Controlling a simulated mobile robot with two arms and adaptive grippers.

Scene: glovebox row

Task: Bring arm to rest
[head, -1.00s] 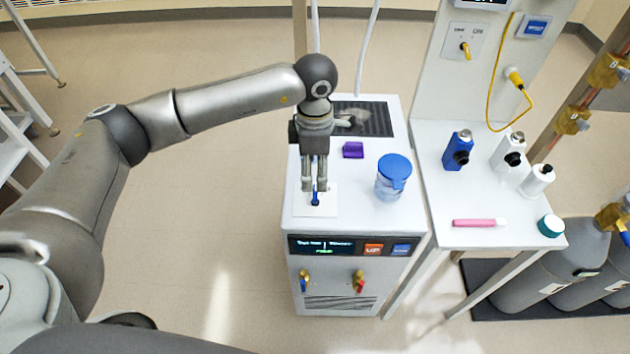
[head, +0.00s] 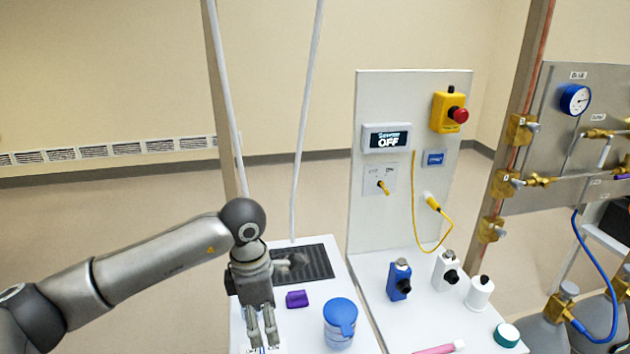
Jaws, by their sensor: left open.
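My left arm comes in from the left and bends down at the wrist over the white-topped chiller unit (head: 300,330). My left gripper (head: 264,343) points down near the bottom edge of the head view, with its two fingers apart. Its fingertips are close to the unit's top; what lies between and below them is mostly cut off by the frame's edge. My right gripper is not in view.
A purple block (head: 297,299) and a blue-lidded jar (head: 340,320) stand right of my gripper. A dark grille (head: 305,264) lies behind. Blue (head: 399,280) and white (head: 446,271) bottles stand on the side table. Two pale hoses rise behind the wrist.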

